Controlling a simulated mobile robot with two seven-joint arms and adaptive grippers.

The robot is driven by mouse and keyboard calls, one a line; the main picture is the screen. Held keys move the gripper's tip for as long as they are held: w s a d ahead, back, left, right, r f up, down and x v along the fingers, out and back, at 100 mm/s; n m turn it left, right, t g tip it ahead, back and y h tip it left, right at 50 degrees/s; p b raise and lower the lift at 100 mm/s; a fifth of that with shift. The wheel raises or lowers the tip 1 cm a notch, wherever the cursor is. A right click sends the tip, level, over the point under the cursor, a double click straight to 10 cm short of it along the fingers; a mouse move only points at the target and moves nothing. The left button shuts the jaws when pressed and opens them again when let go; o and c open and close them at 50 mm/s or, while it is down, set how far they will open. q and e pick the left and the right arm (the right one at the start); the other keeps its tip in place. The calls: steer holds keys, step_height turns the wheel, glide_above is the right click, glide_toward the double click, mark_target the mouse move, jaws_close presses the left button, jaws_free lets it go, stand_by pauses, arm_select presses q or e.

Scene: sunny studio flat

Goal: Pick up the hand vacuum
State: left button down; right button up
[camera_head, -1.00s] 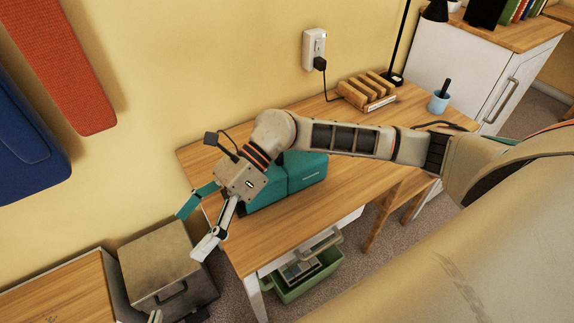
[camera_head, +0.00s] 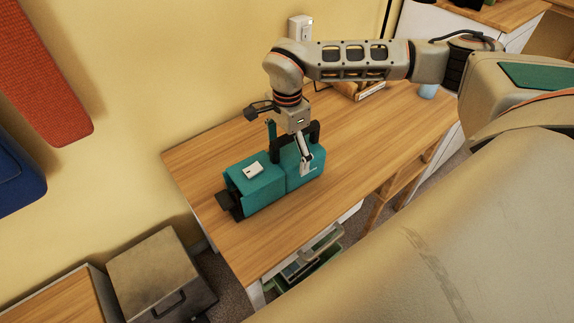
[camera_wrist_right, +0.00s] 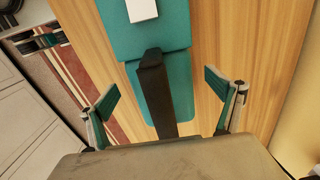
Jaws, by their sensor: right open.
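The hand vacuum (camera_head: 262,192) is a boxy teal body with a black handle on top, a black nozzle at its left end and a small white panel. It lies on the wooden desk. It also fills the middle of the right wrist view (camera_wrist_right: 170,38), where the black handle (camera_wrist_right: 155,92) runs lengthwise. My right gripper (camera_head: 288,150) is open over the vacuum's right part, pointing down. In the right wrist view its fingers (camera_wrist_right: 161,93) stand apart, one on each side of the handle. My left gripper is not in view.
The wooden desk (camera_head: 340,150) is bare in front of and to the right of the vacuum. A wooden rack (camera_head: 372,90) and a blue cup (camera_head: 428,91) stand at its far right. A wall socket (camera_head: 300,27) is behind. A grey metal box (camera_head: 160,272) stands left of the desk.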

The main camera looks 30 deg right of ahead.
steer(key=shift+f, duration=2)
steer(key=c, duration=2.1)
steer(key=shift+o, duration=0.2)
steer(key=shift+w+r, duration=0.1)
step_height(320, 180, up, 20)
steer(key=p, duration=0.1)
steer(key=o, duration=1.3)
steer(key=c, duration=0.4)
